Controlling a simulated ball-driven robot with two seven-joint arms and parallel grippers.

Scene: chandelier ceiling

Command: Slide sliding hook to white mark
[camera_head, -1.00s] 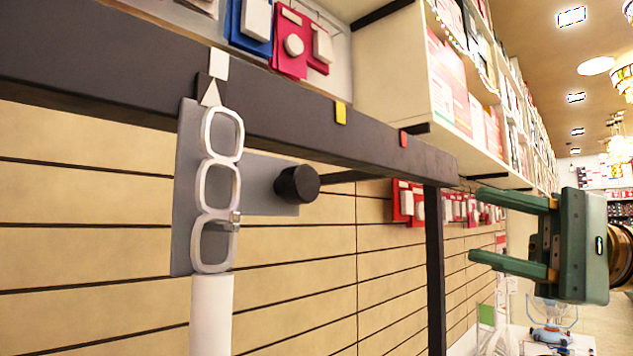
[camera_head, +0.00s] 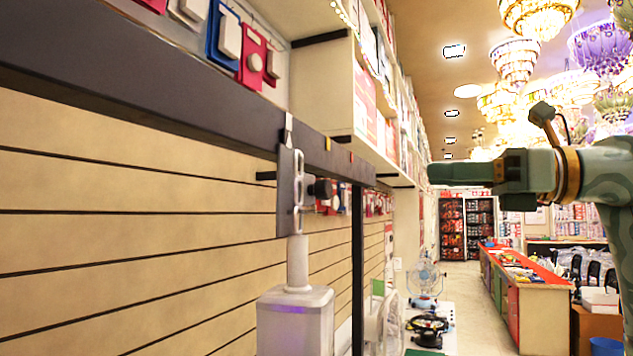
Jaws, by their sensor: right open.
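The sliding hook (camera_head: 286,195) hangs on the dark rail (camera_head: 215,98) as a grey plate, seen nearly edge on, with a black knob (camera_head: 321,188) on its right side. White chain links on the plate lead down to a hanging white load (camera_head: 296,312). The white mark (camera_head: 289,121) is on the rail right above the hook's top, roughly in line with it. My right gripper (camera_head: 432,174) is to the right of the hook, clear of it, fingers pointing left. It is open and seen edge on, so its fingers overlap. My left gripper is out of view.
A yellow mark (camera_head: 328,143) and a red mark (camera_head: 351,157) are farther along the rail. A dark post (camera_head: 358,265) stands right of the hook. Fans (camera_head: 425,280) stand on a low white surface. Space around my right gripper looks free.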

